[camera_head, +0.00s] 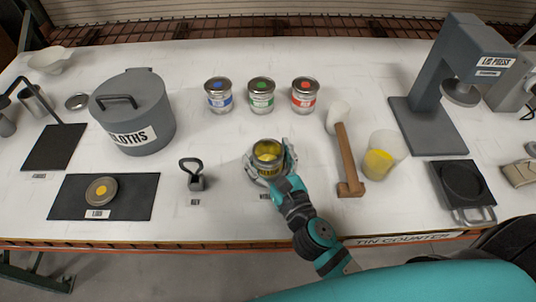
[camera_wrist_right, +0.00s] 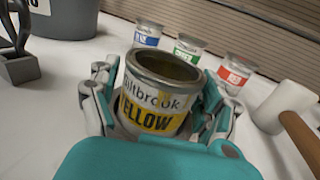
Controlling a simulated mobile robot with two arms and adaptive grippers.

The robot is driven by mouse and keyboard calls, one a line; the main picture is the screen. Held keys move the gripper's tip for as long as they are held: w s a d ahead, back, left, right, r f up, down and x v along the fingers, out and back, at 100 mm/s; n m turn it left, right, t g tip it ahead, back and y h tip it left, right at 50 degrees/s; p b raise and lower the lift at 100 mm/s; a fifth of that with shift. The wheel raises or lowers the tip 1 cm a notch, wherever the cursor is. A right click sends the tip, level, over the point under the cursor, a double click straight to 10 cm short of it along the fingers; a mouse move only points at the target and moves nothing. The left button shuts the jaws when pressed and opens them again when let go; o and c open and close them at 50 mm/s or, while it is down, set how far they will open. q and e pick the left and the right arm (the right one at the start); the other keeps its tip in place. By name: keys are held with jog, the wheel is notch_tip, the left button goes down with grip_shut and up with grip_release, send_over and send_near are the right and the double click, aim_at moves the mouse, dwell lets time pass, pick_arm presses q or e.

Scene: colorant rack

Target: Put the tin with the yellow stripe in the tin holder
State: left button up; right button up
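The tin with the yellow stripe (camera_head: 267,150) stands upright and open-topped at the front middle of the counter, with yellow inside. In the right wrist view its "YELLOW" label (camera_wrist_right: 150,113) faces me. A grey metal ring or dish, apparently the tin holder (camera_wrist_right: 122,132), shows around its base, mostly hidden by my fingers. My right gripper (camera_head: 270,160) has its fingers on both sides of the tin, very close to it. I cannot tell whether they press on it. My left gripper is not in view.
Blue (camera_head: 218,95), green (camera_head: 262,94) and red (camera_head: 304,95) tins stand behind. A mallet (camera_head: 346,160) and a cup with yellow (camera_head: 383,157) are at right, near the lid press (camera_head: 440,95).

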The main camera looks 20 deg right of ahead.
jog(key=shift+o, duration=0.9)
jog(key=shift+r, duration=0.25)
jog(key=s+b, duration=0.1)
jog(key=s, duration=0.2)
jog(key=s+b, duration=0.2)
jog(key=s, duration=0.2)
jog(key=s+d+b, duration=0.1)
jog(key=s+b, duration=0.1)
jog(key=s, duration=0.1)
jog(key=shift+s+d+f, duration=0.1)
jog(key=shift+s+f, duration=0.2)
jog(key=shift+f, duration=0.1)
jog(key=shift+s+d+r+b, duration=0.1)
jog(key=shift+s+r+b, duration=0.25)
jog(key=shift+s+b, duration=0.25)
